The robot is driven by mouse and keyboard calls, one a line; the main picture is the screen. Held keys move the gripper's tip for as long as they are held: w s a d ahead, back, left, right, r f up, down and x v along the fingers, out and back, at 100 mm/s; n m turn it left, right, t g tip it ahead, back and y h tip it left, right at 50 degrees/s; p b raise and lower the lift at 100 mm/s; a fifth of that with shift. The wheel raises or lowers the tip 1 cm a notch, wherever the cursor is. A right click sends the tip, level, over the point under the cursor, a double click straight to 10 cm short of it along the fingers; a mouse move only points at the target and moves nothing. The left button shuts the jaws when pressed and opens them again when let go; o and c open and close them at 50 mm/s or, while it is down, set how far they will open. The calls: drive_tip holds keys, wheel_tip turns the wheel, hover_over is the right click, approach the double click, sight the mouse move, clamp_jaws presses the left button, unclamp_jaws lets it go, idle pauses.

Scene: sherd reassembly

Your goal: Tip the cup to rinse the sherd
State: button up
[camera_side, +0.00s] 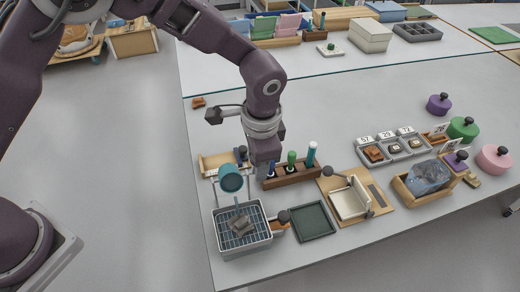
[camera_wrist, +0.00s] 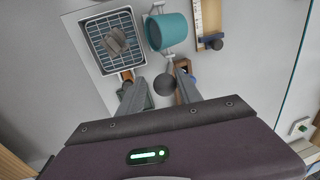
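The teal cup (camera_side: 230,180) is tipped on its stand above the wire-rack basin (camera_side: 222,240), its mouth toward the basin. A thin blue-grey stream (camera_side: 238,206) runs from the cup down to the grey-brown sherd (camera_side: 242,228) on the rack. The wrist view shows the cup (camera_wrist: 168,32) on its side, beside the basin with the sherd (camera_wrist: 117,40). A round dark knob (camera_wrist: 166,85) lies in the gap between the fingers of my gripper (camera_wrist: 160,78). The fingers look apart, with space beside the knob. In the side view my gripper (camera_side: 262,172) is right of the cup.
A wooden rack with coloured-handled tools (camera_side: 292,173) stands close right of my gripper. A dark green tray (camera_side: 312,221) and a wooden board with a cream holder (camera_side: 350,203) lie right of the basin. Bare table lies behind the rack.

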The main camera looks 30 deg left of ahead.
drive_tip(key=shift+s+d+f, duration=0.15)
drive_tip(key=shift+s+d, duration=0.15)
drive_tip(key=shift+s+d+r, duration=0.15)
drive_tip(key=shift+s+r, duration=0.05)
drive_tip(key=shift+r, duration=1.15)
drive_tip(key=shift+s+d+r, duration=0.15)
drive_tip(key=shift+r, duration=1.2)
drive_tip(key=s+a+r+n+t+h, duration=0.15)
drive_tip(key=s+a+r+n, duration=0.4)
drive_tip(key=a+r, duration=0.85)
drive_tip(key=s+a+r+n+t, duration=0.1)
drive_tip(key=s+a, duration=0.2)
drive_tip(key=s, duration=0.5)
drive_tip(key=s+a+r+n+t, duration=0.1)
drive_tip(key=s+a, duration=0.3)
drive_tip(key=s, duration=0.5)
drive_tip(key=shift+s+r+n+t, duration=0.25)
drive_tip(key=shift+n+t, duration=0.2)
drive_tip(key=shift+n, duration=0.3)
drive_tip(key=shift+d, duration=0.1)
